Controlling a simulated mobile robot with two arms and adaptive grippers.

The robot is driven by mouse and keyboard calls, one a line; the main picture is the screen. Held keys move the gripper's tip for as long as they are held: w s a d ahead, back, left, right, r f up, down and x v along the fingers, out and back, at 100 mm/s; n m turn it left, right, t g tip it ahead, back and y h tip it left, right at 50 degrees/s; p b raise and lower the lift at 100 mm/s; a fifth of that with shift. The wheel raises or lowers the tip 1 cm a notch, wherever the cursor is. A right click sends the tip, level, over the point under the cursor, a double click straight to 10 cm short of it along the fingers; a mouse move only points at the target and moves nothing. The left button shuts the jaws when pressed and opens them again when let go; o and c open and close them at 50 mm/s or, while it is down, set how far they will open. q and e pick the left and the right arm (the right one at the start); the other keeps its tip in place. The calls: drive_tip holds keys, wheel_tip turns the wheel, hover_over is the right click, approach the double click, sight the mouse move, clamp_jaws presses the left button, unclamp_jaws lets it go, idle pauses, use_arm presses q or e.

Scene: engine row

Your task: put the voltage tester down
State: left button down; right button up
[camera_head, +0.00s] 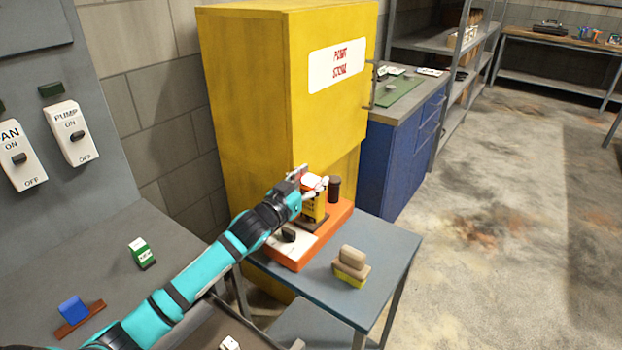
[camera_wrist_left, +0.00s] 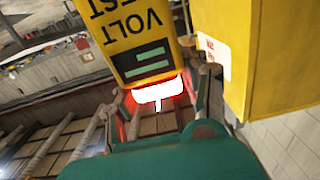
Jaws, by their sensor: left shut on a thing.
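The voltage tester (camera_head: 314,208) is a yellow block with dark lettering. In the left wrist view its face (camera_wrist_left: 140,40) shows "VOLT TEST" upside down and a dark screen with green bars. My left gripper (camera_head: 314,183) is shut on its end and holds it over the orange tray (camera_head: 298,258). In the wrist view my left gripper (camera_wrist_left: 165,100) has its fingers either side of a white, red-edged part of the tester. Whether the tester's lower end touches anything is not clear. My right gripper is not in view.
The orange tray lies on a small grey table (camera_head: 372,262), with a black cylinder (camera_head: 334,189) and a black knob (camera_head: 289,235). A beige and yellow block (camera_head: 351,265) stands beside it. The yellow cabinet (camera_head: 250,100) rises close behind. The table's right side is clear.

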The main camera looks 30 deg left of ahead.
use_arm(q)
drive_tip(key=shift+f, duration=0.1)
drive_tip(key=c, duration=0.9)
unclamp_jaws()
drive_tip(key=shift+c, duration=0.2)
drive_tip(key=o, duration=0.3)
drive_tip(key=shift+s, duration=0.3)
drive_tip(key=s+a+b, duration=0.1)
drive_tip(key=s, duration=1)
drive_tip(key=shift+s+a+b, duration=0.2)
drive_tip(key=shift+b, duration=0.2)
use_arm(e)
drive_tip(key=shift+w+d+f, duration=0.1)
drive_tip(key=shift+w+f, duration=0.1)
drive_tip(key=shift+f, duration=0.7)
